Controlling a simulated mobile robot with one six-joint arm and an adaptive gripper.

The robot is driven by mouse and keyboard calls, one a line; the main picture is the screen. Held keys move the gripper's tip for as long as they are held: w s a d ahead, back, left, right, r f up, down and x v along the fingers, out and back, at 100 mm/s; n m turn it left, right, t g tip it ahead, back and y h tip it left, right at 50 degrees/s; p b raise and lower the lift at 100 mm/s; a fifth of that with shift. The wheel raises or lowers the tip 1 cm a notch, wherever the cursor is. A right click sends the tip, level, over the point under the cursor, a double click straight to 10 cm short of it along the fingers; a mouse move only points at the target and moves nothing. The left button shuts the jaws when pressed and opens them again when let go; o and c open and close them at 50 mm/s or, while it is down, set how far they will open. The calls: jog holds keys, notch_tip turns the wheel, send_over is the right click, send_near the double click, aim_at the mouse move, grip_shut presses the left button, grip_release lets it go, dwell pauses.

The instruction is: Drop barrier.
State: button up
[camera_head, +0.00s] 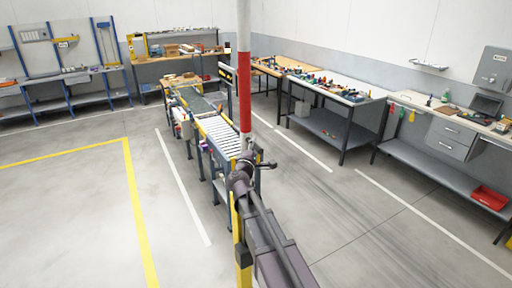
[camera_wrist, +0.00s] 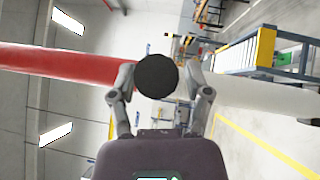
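The barrier is a red and white pole (camera_head: 245,85) standing upright in the head view, above a yellow post (camera_head: 243,250). In the wrist view the pole (camera_wrist: 75,66) runs across the picture, red on the left and white on the right. My gripper (camera_head: 250,165) is at the lower part of the pole. In the wrist view a dark round knob (camera_wrist: 156,76) lies between the two fingers of my gripper (camera_wrist: 157,80), in front of the pole. The fingers reach its left and right edges. Whether they press on it cannot be told.
A roller conveyor (camera_head: 219,135) stands behind the pole; its yellow end (camera_wrist: 265,47) also shows in the wrist view. Workbenches (camera_head: 335,88) with tools line the right and back walls. The floor on the left, with yellow lines (camera_head: 136,190), is clear.

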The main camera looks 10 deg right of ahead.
grip_shut()
jog(key=shift+a, duration=0.1)
